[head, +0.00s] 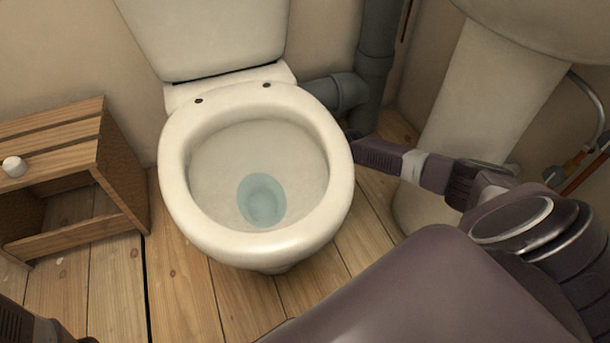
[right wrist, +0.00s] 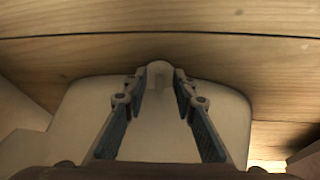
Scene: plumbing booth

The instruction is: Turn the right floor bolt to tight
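The toilet (head: 330,205) stands in the middle of the head view, and its bowl hides the floor bolt there. In the right wrist view the right floor bolt (right wrist: 160,77) is a small pale rounded peg at the edge of the toilet foot (right wrist: 165,130). My right gripper (right wrist: 160,84) has its two fingers apart, with the tips at either side of the bolt. I cannot tell whether they touch it. In the head view the right arm reaches low beside the bowl, its fingertips hidden. Only a dark piece of my left arm shows at the bottom left.
A wooden cabinet (head: 125,175) with a white knob stands at the left. A grey drain pipe (head: 375,70) runs behind the bowl. A sink pedestal (head: 480,95) stands close on the right, with thin pipes beside it. Plank floor (head: 190,290) is open in front.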

